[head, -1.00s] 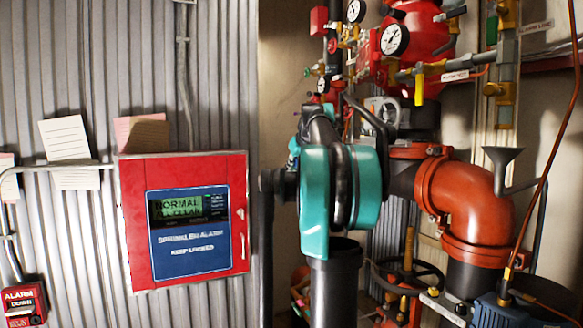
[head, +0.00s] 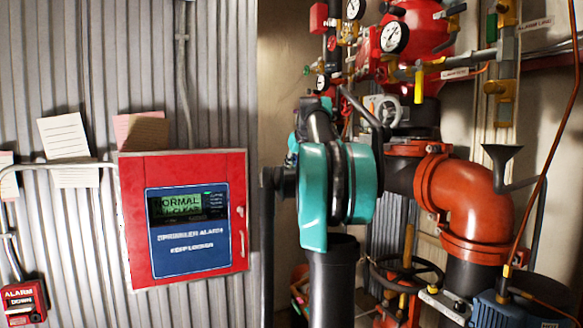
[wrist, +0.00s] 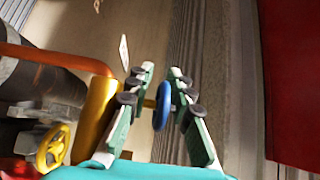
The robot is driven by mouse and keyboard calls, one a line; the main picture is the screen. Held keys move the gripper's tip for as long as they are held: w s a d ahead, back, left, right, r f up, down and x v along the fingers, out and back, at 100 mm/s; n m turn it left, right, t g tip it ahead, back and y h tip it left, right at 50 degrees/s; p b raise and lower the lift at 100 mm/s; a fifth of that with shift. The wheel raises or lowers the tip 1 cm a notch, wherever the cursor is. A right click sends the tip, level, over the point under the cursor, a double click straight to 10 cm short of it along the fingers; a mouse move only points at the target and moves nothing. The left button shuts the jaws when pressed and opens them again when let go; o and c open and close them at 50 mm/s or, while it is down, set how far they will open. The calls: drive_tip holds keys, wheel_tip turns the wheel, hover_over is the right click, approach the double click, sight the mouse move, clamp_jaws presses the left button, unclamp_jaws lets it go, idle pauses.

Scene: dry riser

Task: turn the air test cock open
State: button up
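In the wrist view my gripper (wrist: 162,72) is open, with its two green-and-white fingers and dark round pads apart. A small blue handle (wrist: 162,107), seen nearly edge-on, shows between the fingers, with a short yellowish stem beside it. I cannot tell whether either finger touches it. No readable label marks it as the air test cock. In the head view my teal and black arm stands in front of the pipework and hides my fingertips and the blue handle. A yellow lever (head: 419,86) hangs down on the pipe below the gauges.
A red alarm panel (head: 185,218) is on the corrugated wall at left. A red-orange pipe elbow (head: 470,200) and a dark handwheel (head: 405,275) stand right of my arm. The wrist view shows a yellow handwheel (wrist: 53,147) and an orange-yellow pipe (wrist: 97,110) left of the fingers.

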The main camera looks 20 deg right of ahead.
drive_tip(key=shift+s, duration=0.1)
drive_tip(key=v, duration=1.2)
drive_tip(key=shift+a, duration=0.1)
